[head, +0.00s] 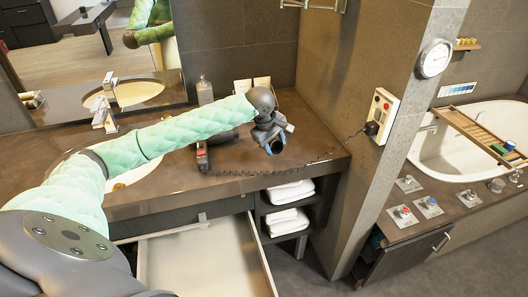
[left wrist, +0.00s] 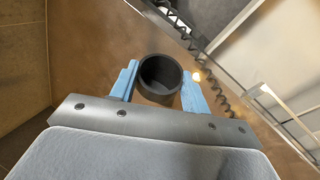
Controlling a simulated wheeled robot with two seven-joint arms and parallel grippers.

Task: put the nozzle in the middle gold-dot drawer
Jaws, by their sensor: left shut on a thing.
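The nozzle (head: 278,146) is a short dark hollow cylinder. My left gripper (head: 271,147) is shut on it, above the right part of the counter near its front edge. In the left wrist view the nozzle (left wrist: 160,78) sits between the two blue fingers, its round opening facing the camera. An open drawer (head: 205,262) with a pale, empty-looking inside stands out below the counter, lower left of the gripper. No gold dot can be made out on it. My right gripper is not in view.
A dark hairdryer (head: 203,156) with a coiled cord lies on the counter (head: 318,137), left of my gripper. The cord runs to a wall box (head: 382,108). Folded towels (head: 291,192) fill shelves right of the drawer. A bottle (head: 205,91) stands behind.

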